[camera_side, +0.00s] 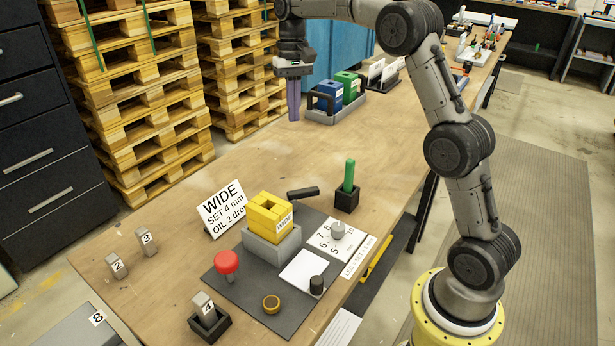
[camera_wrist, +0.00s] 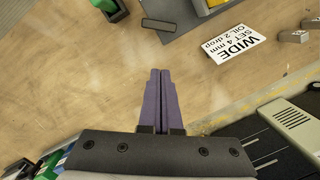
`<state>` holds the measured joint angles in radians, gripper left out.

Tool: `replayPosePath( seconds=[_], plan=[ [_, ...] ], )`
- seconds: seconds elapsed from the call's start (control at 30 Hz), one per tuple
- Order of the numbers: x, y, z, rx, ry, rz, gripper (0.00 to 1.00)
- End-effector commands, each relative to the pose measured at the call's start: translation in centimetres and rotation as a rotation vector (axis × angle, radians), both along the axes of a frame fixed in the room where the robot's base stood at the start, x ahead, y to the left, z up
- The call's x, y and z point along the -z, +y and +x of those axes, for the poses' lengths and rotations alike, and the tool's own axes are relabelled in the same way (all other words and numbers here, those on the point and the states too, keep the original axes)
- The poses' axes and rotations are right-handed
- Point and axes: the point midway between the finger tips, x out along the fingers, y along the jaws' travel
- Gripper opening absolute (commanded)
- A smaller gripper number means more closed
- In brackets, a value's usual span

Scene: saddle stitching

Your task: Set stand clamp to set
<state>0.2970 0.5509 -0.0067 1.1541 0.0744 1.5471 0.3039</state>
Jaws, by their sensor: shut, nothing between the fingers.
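My gripper (camera_side: 293,116) hangs above the far part of the table, its purple fingers pointing down, shut and empty. The fingers also show shut in the wrist view (camera_wrist: 160,76). Well in front of it, a dark mat (camera_side: 246,296) carries a yellow block (camera_side: 268,212) in a grey stand (camera_side: 272,249), a red mushroom knob (camera_side: 227,262), a brass ring (camera_side: 271,303) and a black knob (camera_side: 317,285). A grey knob (camera_side: 337,230) sits on a numbered dial plate (camera_side: 325,244). A black bar (camera_side: 303,192) lies behind the stand. I cannot tell which part is the clamp.
A sign (camera_side: 222,207) reads "WIDE SET 4 mm OIL 2 drop". A green stick (camera_side: 349,175) stands in a black holder. Numbered metal blocks (camera_side: 146,242) stand at the left. A tray (camera_side: 323,115) holds blue and green blocks. The mid-table is clear.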

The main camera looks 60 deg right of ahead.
Motion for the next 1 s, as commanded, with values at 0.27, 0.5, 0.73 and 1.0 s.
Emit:
replayPosePath(
  seconds=[0.27, 0.5, 0.73, 1.0],
  plan=[
    [7.5, -3.4, 1.2, 0.057, 0.115, 0.04, 0.0],
    [9.6, -3.5, 0.6, 0.065, 0.125, 0.044, 0.0],
    [13.8, -2.8, -0.3, 0.065, 0.128, 0.045, 0.0],
    [17.6, -1.6, -1.6, 0.063, 0.123, 0.043, 0.0]
  ],
)
